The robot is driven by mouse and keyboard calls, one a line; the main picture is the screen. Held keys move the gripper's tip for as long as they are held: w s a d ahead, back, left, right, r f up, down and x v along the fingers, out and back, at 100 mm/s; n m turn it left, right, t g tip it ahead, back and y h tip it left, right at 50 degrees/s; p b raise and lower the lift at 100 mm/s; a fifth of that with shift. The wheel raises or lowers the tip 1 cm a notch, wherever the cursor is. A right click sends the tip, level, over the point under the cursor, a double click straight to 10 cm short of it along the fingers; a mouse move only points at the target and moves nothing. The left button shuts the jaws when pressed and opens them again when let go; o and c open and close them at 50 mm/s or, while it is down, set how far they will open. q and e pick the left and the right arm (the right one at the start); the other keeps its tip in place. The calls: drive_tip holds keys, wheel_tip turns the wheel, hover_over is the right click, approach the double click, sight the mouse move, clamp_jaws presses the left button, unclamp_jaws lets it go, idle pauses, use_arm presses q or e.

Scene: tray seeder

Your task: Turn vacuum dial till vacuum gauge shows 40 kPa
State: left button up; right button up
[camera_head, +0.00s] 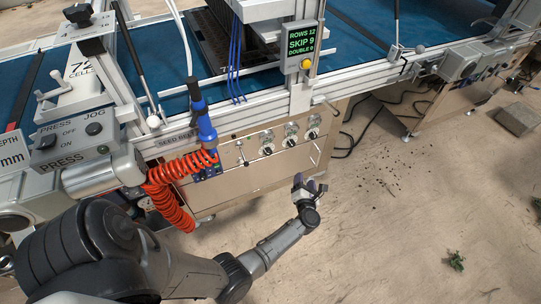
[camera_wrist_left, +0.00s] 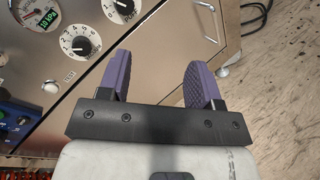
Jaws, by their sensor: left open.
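The vacuum gauge (camera_wrist_left: 42,20) is at the top left of the left wrist view, partly cut off. In the head view, small gauges and dials are on the machine's front panel (camera_head: 267,150). My left gripper (camera_head: 311,184) is open and empty, below and in front of the panel. Its purple fingers (camera_wrist_left: 160,80) are apart and clear of the dial. My right gripper is not in view.
A second similar dial (camera_wrist_left: 122,8) is beside the first. A small toggle (camera_wrist_left: 50,87) is near the panel edge. A coiled orange hose (camera_head: 170,190) hangs left of the panel. A metal handle (camera_wrist_left: 205,20) projects at its right. Open floor (camera_head: 400,230) lies to the right.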

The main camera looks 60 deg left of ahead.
sight(269, 154)
use_arm(q)
drive_tip(key=s+a+r+n+g+y, duration=0.2)
drive_tip(key=s+a+n+g+y, duration=0.15)
drive_tip(key=s+n+g, duration=0.55)
drive_tip(key=w+a+n+b, duration=0.1)
drive_tip(key=a, duration=0.3)
drive_tip(key=w+a+n+t+b, duration=0.1)
drive_tip(key=a, duration=0.2)
drive_tip(key=w+a+n+b, duration=0.1)
drive_tip(key=a, duration=0.3)
drive_tip(key=shift+w+a+f+t, duration=0.2)
drive_tip(key=shift+a+f+t, duration=0.1)
drive_tip(key=shift+t, duration=0.1)
drive_tip(key=shift+w+a+r, duration=0.1)
drive_tip(key=shift+a+r, duration=0.05)
drive_tip(key=shift+a, duration=0.5)
drive_tip(key=c, duration=0.9)
